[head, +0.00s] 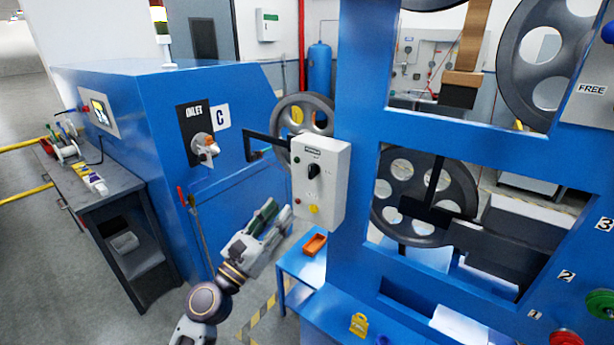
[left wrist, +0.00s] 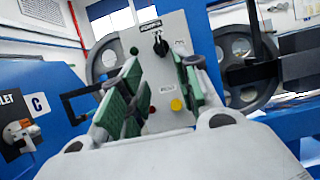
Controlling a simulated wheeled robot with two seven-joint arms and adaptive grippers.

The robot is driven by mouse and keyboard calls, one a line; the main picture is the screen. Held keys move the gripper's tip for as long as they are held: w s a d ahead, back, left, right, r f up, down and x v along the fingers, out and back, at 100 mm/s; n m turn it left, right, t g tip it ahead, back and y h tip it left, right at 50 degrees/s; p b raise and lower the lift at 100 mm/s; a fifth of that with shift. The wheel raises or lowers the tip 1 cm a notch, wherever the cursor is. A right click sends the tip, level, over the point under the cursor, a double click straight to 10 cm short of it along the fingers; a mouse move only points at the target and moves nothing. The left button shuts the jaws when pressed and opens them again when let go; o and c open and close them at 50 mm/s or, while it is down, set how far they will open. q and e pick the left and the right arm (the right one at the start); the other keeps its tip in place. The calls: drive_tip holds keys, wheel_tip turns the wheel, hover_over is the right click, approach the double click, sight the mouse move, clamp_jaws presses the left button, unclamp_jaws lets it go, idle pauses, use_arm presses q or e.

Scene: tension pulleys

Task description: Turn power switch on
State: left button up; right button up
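The power switch box (head: 327,192) is a light grey panel with a label on top, mounted on the blue machine frame. It carries a black rotary knob (head: 314,170), a green lamp, a red lamp and a yellow button (head: 314,209). In the left wrist view the knob (left wrist: 160,46) lies ahead, beyond the fingers. My left gripper (head: 276,214) is left of and below the knob, pointing toward the box. Its green-padded fingers (left wrist: 158,82) are apart with nothing between them; they appear not to touch the knob. My right gripper is not in view.
The blue machine frame (head: 357,130) with large grey pulleys (head: 425,195) stands right. A black bar (head: 262,150) juts out left of the box. A blue cabinet (head: 160,110) and grey workbench (head: 110,190) are left. An orange tray (head: 315,244) sits below on a blue table.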

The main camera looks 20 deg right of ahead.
sight(309, 172)
use_arm(q)
drive_tip(key=p+x, duration=0.2)
drive_tip(key=x, duration=0.8)
drive_tip(key=shift+w+d+r, duration=0.2)
drive_tip(key=shift+d+r, duration=0.05)
drive_tip(key=shift+r, duration=0.05)
drive_tip(key=shift+x, duration=1.2)
drive_tip(key=shift+a, duration=0.1)
clamp_jaws()
